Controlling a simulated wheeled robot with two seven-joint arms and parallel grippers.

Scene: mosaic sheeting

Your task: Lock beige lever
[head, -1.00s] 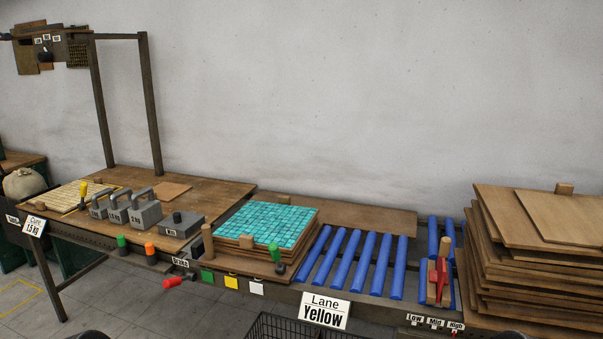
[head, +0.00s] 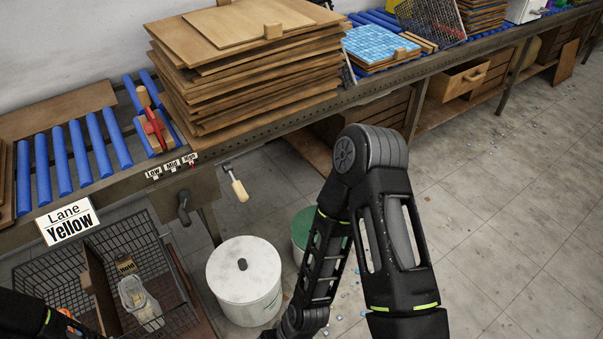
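A lever with a beige handle (head: 239,190) sticks out below the conveyor frame, right of the Low, Mid and High labels. Its handle points down and to the right, on a short metal shank. Nothing touches it. My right arm is bent in the middle of the head view, right of the lever, and its forearm runs down out of the bottom edge. A piece of my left arm shows at the bottom left corner. Both grippers are outside the picture.
A grey crank-like part (head: 184,207) hangs left of the lever. A red clamp (head: 154,130) sits on the rollers above. A stack of boards (head: 245,75) overhangs the bench. A white lidded bin (head: 243,270) and a wire basket (head: 150,250) stand below.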

